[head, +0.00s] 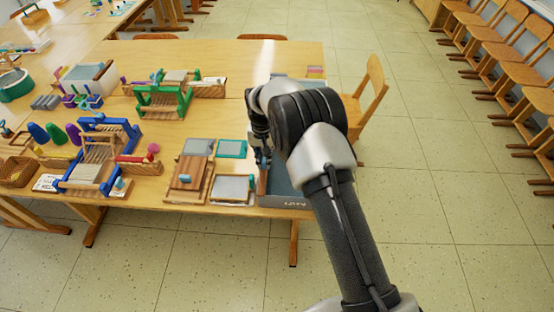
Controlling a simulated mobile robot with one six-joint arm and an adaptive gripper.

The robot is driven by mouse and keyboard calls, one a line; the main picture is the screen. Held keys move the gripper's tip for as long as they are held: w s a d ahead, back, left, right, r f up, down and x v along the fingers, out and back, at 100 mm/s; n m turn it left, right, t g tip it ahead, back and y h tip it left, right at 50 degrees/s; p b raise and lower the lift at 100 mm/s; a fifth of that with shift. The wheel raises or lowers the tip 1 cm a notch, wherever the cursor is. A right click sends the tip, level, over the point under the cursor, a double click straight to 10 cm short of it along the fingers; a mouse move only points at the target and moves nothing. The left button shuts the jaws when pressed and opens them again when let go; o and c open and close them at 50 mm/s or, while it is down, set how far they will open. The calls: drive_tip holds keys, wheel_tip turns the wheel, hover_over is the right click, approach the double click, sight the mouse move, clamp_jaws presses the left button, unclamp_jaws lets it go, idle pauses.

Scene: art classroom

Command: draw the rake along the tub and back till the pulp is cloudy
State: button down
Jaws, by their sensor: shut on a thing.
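The tub (284,186) is a long grey tray at the right end of the near table, with a lettered front wall. My arm covers much of its middle. Its far end shows behind my arm. My gripper (263,158) is over the tub's left side, small and partly hidden by my arm's wrist. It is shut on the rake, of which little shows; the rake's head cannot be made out. How cloudy the pulp is cannot be told from this view.
Left of the tub lie a teal frame (231,148), a grey screen tray (232,189) and a wooden press (188,178). A green loom (163,97) and a blue loom (100,155) stand further left. A wooden chair (366,105) stands close on the right.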

drive_tip(key=shift+a, duration=0.25)
drive_tip(key=c, duration=1.6)
unclamp_jaws()
drive_tip(key=shift+a, duration=0.15)
drive_tip(key=shift+c, duration=0.2)
drive_tip(key=shift+r, duration=0.15)
drive_tip(key=shift+r, duration=0.3)
wheel_tip(320, 180, up, 11)
drive_tip(key=shift+r, duration=0.1)
